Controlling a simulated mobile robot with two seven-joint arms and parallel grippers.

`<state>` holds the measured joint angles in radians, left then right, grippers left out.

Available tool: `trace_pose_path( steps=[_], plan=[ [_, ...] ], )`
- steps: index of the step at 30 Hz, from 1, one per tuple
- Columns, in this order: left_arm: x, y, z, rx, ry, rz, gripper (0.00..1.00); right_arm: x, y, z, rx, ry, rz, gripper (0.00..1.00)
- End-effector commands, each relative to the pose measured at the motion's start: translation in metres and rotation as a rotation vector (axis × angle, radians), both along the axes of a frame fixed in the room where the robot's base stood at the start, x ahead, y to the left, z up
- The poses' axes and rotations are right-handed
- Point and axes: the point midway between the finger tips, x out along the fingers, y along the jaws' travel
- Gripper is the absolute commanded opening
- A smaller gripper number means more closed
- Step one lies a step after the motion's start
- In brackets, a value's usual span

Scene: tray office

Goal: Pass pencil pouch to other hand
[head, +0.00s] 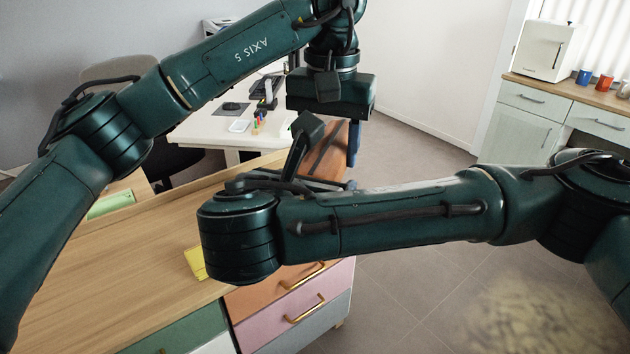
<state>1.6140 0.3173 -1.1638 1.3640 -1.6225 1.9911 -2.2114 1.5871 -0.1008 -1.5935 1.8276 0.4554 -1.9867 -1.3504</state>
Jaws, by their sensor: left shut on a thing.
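The pencil pouch (328,158) appears as a brown-orange thing with a dark stripe, near the middle of the head view. My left gripper (338,132) reaches down from above and is shut on its upper part. One left finger shows at the pouch's right side. My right gripper (312,158) is beside and in front of the pouch, at its lower left. One dark right finger rises there. The rest of this gripper is largely hidden behind its own wrist, so its opening and any contact with the pouch cannot be told.
A wooden desk (120,275) with coloured drawers (303,308) lies below my arms. A yellow item (195,263) and a green item (110,204) lie on it. A white desk (205,130) and a dark chair stand behind. A counter (570,92) is at right. Tiled floor is open at lower right.

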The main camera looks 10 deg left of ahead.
Motion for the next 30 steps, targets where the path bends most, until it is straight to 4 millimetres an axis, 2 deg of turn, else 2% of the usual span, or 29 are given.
trace_pose_path(
  steps=[11, 30],
  plan=[
    [0.0000, 0.0000, 0.0004, 0.000, -0.001, 0.000, 0.24, 0.0043, -0.0008, -0.0017, 0.000, 0.000, 0.000, 0.76],
    [-0.0002, -0.0012, 0.0005, -0.003, -0.001, 0.000, 0.24, 0.0038, 0.0003, -0.0014, 0.001, -0.001, 0.003, 0.25]
  ],
)
